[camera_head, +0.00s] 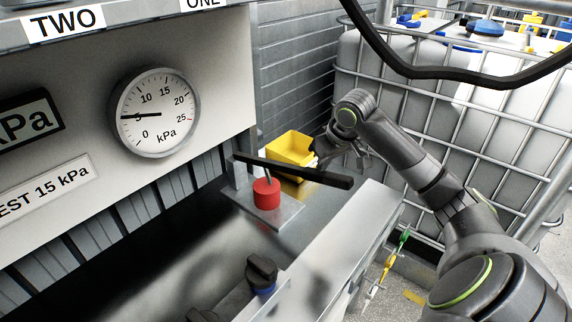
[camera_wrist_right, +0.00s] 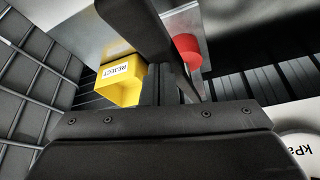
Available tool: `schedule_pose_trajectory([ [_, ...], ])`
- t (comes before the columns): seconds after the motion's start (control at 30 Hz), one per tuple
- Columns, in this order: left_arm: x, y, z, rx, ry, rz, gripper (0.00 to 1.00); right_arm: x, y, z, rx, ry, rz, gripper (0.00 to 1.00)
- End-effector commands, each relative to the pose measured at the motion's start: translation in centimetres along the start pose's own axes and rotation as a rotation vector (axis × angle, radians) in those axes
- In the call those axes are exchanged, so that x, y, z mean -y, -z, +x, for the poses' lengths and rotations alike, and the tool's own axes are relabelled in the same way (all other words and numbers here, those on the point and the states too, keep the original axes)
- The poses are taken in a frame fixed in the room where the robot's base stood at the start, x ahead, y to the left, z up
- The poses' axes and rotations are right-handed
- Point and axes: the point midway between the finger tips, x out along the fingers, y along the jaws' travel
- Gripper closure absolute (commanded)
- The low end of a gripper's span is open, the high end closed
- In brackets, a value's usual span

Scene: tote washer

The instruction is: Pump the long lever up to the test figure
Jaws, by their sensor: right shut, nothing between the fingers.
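The long black lever (camera_head: 290,171) slopes slightly down to the right from a grey post, above a red pump cylinder (camera_head: 267,194). The round gauge (camera_head: 156,113) has its needle at about 5 kPa, and a plate (camera_head: 45,190) below it reads "EST 15 kPa". My right gripper (camera_head: 322,158) is shut and empty close to the lever's free end; I cannot tell whether it touches. In the right wrist view the lever (camera_wrist_right: 139,30) crosses just ahead of the fingers (camera_wrist_right: 170,88), with the red cylinder (camera_wrist_right: 187,50) beyond. My left gripper is not in view.
A yellow bin (camera_head: 289,146), labelled REJECT in the wrist view (camera_wrist_right: 122,85), stands behind the lever. A caged white tank (camera_head: 480,130) stands behind my right arm. A black hose (camera_head: 450,72) hangs across the top right. A metal ledge (camera_head: 335,235) lies in front of the lever.

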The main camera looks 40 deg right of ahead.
Motion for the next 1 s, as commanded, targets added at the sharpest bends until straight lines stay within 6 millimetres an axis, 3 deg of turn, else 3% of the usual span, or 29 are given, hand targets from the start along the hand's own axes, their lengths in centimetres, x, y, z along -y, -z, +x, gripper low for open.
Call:
schedule_pose_trajectory([
  [0.3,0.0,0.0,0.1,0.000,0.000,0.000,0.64,0.0,-0.1,0.2,0.000,0.000,0.000,1.00],
  [1.0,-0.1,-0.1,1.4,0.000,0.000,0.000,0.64,0.0,-1.8,4.2,0.002,0.001,0.001,1.00],
])
